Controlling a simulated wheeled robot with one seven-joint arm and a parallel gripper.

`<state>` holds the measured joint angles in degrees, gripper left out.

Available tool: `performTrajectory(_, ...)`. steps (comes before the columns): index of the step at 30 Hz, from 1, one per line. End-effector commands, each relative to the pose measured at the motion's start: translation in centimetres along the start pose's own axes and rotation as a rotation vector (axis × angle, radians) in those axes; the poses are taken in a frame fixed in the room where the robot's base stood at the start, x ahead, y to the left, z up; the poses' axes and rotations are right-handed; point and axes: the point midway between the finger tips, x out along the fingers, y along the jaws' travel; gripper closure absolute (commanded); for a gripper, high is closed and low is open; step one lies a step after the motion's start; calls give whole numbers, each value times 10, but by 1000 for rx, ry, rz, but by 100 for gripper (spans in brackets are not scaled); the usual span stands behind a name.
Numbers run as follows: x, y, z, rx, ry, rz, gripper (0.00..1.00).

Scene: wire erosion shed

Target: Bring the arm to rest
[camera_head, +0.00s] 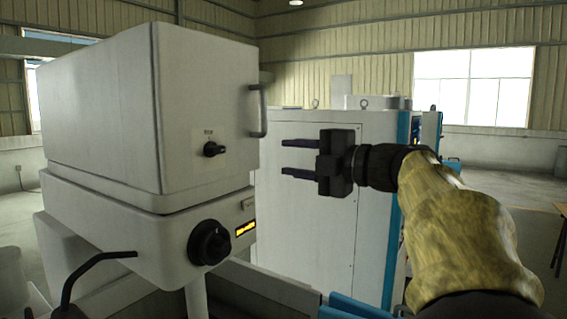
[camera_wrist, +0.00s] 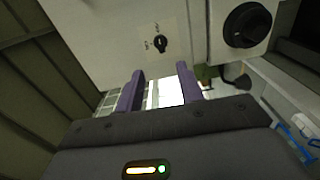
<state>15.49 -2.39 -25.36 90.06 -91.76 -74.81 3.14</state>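My gripper (camera_head: 299,158) is held up in the air at the middle of the head view, its two dark fingers pointing left. The fingers are apart with nothing between them. In the wrist view the two fingers of my gripper (camera_wrist: 160,92) also stand apart, with a bright window showing in the gap. My arm reaches in from the lower right, in a yellowish cover. The fingertips are to the right of the white machine cabinet (camera_head: 205,105); I see no contact.
The cabinet has a side handle (camera_head: 258,110), a small black switch (camera_head: 213,149) and a large black knob (camera_head: 209,242). A white and blue cabinet (camera_head: 330,225) stands behind my gripper. Open floor and a table edge (camera_head: 561,209) are at the right.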

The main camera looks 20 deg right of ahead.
Motion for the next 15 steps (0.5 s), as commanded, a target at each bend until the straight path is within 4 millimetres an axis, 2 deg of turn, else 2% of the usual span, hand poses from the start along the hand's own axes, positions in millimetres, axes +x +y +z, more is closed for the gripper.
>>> performTrajectory(15, 3, -1, 2, 15, -7, 13, 63)
